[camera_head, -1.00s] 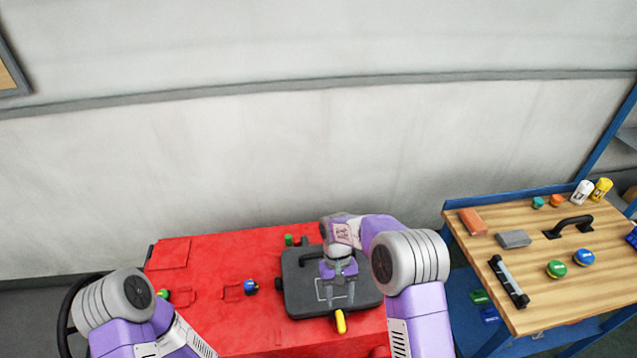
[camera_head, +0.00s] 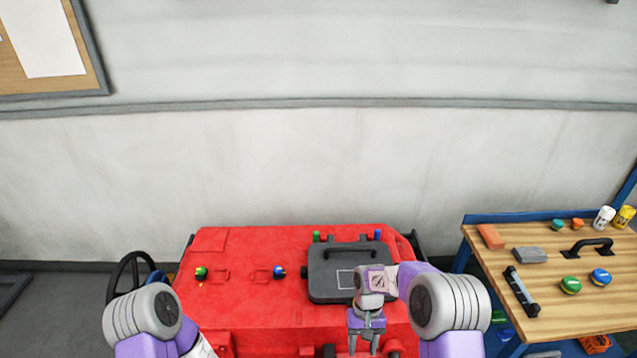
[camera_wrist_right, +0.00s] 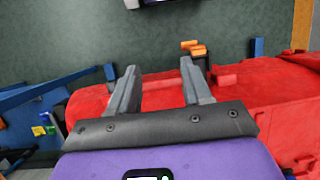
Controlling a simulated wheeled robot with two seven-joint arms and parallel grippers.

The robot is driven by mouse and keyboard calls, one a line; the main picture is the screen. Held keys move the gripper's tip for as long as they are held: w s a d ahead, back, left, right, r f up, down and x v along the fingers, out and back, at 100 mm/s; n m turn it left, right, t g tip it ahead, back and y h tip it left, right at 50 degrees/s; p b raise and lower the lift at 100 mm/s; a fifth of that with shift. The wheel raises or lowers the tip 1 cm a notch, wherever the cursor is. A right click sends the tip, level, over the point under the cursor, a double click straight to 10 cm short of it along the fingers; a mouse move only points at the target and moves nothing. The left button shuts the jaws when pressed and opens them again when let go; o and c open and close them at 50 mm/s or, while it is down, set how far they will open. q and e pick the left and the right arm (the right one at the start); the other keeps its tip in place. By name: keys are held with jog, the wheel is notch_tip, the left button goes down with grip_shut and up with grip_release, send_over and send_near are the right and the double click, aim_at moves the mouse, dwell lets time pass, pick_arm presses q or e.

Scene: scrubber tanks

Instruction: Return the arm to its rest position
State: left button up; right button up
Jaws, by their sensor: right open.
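My right gripper (camera_head: 364,345) points down at the front edge of the red machine, just below the dark grey lid. In the right wrist view my right gripper (camera_wrist_right: 160,85) is open, with nothing between its fingers. The red scrubber machine (camera_head: 245,315) lies in front of me, and its red body also fills the right of the wrist view (camera_wrist_right: 270,95). The dark grey lid (camera_head: 325,284) with a black handle lies flat on the machine. My right forearm hides its lower right corner. My left arm shows at lower left, but its gripper is out of view.
A wooden-topped blue workbench (camera_head: 500,265) stands at right, holding a black handle (camera_head: 592,246), a green knob (camera_head: 570,285), a blue knob (camera_head: 600,276), a grey block (camera_head: 529,255) and bottles. Green and blue caps sit on the machine. A steering wheel (camera_head: 128,272) is at left.

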pick_arm(q)
jog(key=f+b, duration=0.4)
jog(key=f, duration=0.1)
jog(key=shift+w, duration=0.4)
pick_arm(e)
jog(key=s+a+f+m+t+y, duration=0.2)
jog(key=s+f+m+t+y, duration=0.1)
jog(key=s+f, duration=1.3)
jog(key=shift+s+f+t+y, duration=0.15)
jog(key=shift+s+t+y, duration=0.2)
jog(key=shift+t, duration=0.45)
jog(key=shift+c, duration=0.6)
jog(key=shift+a, duration=0.1)
